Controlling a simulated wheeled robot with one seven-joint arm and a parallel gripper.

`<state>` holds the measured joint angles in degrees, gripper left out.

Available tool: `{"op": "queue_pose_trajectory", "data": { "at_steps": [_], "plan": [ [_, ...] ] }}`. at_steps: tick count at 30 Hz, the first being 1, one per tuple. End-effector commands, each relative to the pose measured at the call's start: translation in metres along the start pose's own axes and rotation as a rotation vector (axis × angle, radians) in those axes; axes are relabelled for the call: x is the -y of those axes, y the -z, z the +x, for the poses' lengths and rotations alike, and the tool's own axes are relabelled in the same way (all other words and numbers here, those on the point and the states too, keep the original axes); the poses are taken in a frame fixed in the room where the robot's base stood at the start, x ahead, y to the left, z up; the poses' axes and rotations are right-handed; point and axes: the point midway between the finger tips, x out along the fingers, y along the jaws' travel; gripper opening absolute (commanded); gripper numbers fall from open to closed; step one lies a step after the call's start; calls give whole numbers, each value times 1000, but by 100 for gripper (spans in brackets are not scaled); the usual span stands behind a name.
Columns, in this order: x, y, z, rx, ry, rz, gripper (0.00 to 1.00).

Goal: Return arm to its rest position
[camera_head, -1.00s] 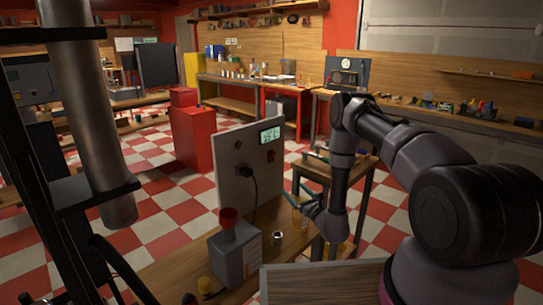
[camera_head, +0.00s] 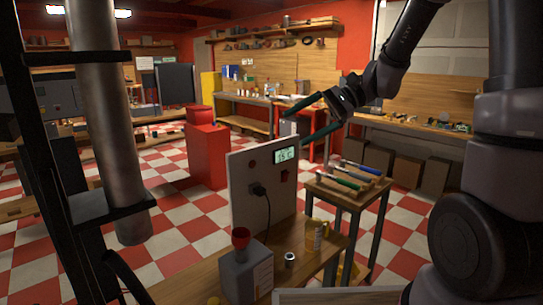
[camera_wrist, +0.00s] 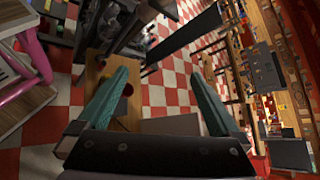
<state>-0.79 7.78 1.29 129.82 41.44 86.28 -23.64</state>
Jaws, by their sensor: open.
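My gripper (camera_head: 300,118) is raised in the middle of the head view, with its two green fingers spread apart and nothing between them. It is in the air above and beyond the white panel with the lit display (camera_head: 262,178). My arm bends down to it from the upper right. In the wrist view the green fingers of my gripper (camera_wrist: 160,95) stand wide apart, with the checkered floor and tabletops far beyond them.
A wooden bench (camera_head: 196,280) in front carries a grey container with a red funnel (camera_head: 241,240) and a small metal cup (camera_head: 290,260). A small table (camera_head: 340,198) holds several hammers. A red cabinet (camera_head: 208,157) stands behind. Open checkered floor (camera_head: 185,240) lies to the left.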

Motion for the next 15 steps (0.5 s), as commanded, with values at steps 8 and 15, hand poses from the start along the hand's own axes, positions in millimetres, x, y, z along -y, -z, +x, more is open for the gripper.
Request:
{"op": "queue_pose_trajectory", "data": {
  "at_steps": [8, 15],
  "plan": [
    [-54, -46, -62, -374, -235, -271, 100],
    [-89, -69, -125, -744, -359, -482, 100]
  ]
}}
